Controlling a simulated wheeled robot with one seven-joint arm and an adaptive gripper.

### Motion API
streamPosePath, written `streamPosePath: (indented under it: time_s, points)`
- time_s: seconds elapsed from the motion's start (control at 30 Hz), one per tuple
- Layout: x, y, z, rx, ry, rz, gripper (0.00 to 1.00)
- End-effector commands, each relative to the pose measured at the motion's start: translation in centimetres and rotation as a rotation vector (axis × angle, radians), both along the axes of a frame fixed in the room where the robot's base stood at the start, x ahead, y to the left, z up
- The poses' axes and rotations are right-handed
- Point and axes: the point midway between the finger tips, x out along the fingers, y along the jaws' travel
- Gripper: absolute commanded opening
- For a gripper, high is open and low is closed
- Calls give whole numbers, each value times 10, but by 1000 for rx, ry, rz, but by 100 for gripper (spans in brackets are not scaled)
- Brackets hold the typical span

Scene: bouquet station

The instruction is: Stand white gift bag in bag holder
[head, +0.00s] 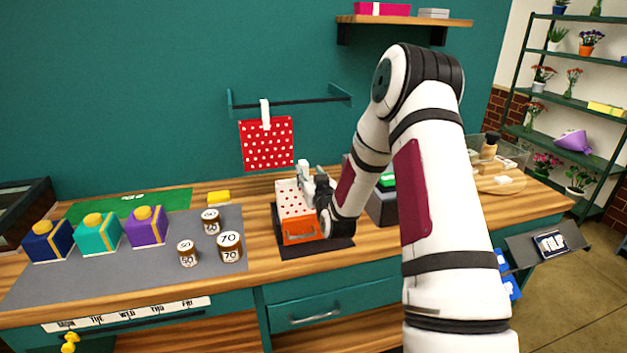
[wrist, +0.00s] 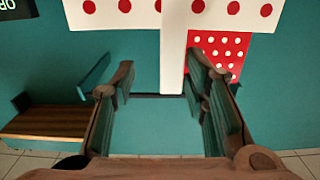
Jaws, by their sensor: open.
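My gripper (head: 310,184) is at the bag's upper right in the head view. In the wrist view, my gripper (wrist: 160,95) is open, with gaps beside the strip. My gripper and arm hide the bag's right side.
A red dotted bag (head: 267,144) hangs from a wall rail (head: 300,101) behind. Purple, teal and navy boxes (head: 146,227) and numbered round pieces (head: 230,247) lie on the grey mat (head: 110,265) at left. A dark grey box (head: 381,207) stands right of the holder.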

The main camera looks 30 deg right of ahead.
Motion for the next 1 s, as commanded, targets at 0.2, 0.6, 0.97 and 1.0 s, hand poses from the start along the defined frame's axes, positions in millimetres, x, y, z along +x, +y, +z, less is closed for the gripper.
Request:
streamPosePath:
  time_s: [0.2, 0.6, 0.97, 1.0]
  points:
    - [-31, 9, 0, 0, 3, 0, 41]
    - [-100, 29, 0, 0, 0, 0, 41]
    - [-112, 32, 1, -1, -2, 0, 41]
    - [-112, 32, 1, 0, -1, 0, 41]
